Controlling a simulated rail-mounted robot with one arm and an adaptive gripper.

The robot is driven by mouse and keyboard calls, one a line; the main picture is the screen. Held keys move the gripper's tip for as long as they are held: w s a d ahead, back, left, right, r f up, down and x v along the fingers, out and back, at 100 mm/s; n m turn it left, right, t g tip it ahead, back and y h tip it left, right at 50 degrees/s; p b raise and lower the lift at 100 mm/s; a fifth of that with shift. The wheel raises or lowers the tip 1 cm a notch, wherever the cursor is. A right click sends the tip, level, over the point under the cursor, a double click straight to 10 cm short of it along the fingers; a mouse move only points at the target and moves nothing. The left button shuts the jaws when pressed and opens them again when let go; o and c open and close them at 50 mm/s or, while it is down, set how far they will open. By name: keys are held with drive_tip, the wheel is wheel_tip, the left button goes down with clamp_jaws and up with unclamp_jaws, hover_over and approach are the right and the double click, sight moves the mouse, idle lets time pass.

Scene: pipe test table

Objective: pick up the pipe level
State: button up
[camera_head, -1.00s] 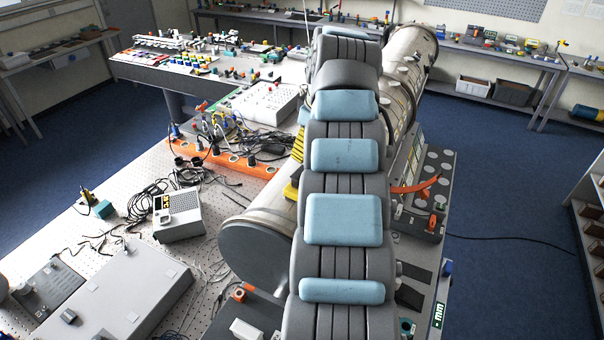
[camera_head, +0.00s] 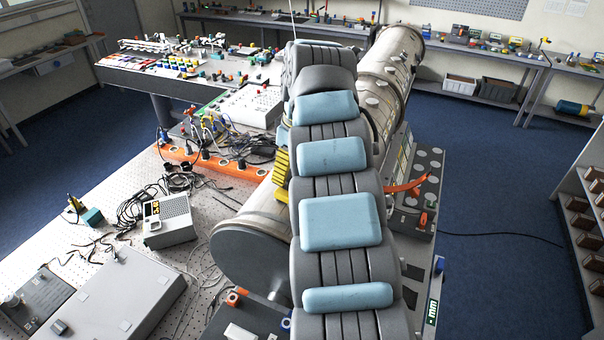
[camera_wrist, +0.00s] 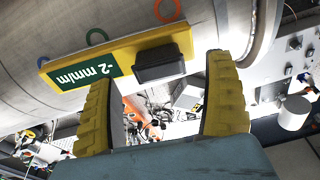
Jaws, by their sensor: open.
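The pipe level is a yellow bar with a green display reading "-2 mm/m" (camera_wrist: 82,71) and a dark grey block (camera_wrist: 158,64) on its right part. In the wrist view it lies against the large metal pipe (camera_wrist: 60,25). My gripper (camera_wrist: 163,72) is open, with its yellow ridged fingers apart. The block shows between and just beyond the fingertips; I cannot tell whether they touch it. In the head view my arm hides most of the gripper, and only yellow ridged parts show beside it over the pipe (camera_head: 245,235). I cannot make out the level there.
An orange power strip (camera_head: 210,162), a grey speaker-like box (camera_head: 170,220) and loose cables lie left of the pipe. A flat grey case (camera_head: 120,300) is at the front left. A dark panel with round discs (camera_head: 425,180) is on the right.

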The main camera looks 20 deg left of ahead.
drive_tip(key=shift+w+a+f+p, duration=0.1)
drive_tip(key=shift+f+p, duration=0.05)
drive_tip(key=shift+f, duration=0.45)
drive_tip(key=shift+a+f+p, duration=0.1)
drive_tip(key=shift+f+p, duration=0.05)
drive_tip(key=shift+f, duration=0.45)
drive_tip(key=c, duration=1.4)
drive_tip(key=shift+o, duration=0.2)
drive_tip(key=shift+r, duration=0.15)
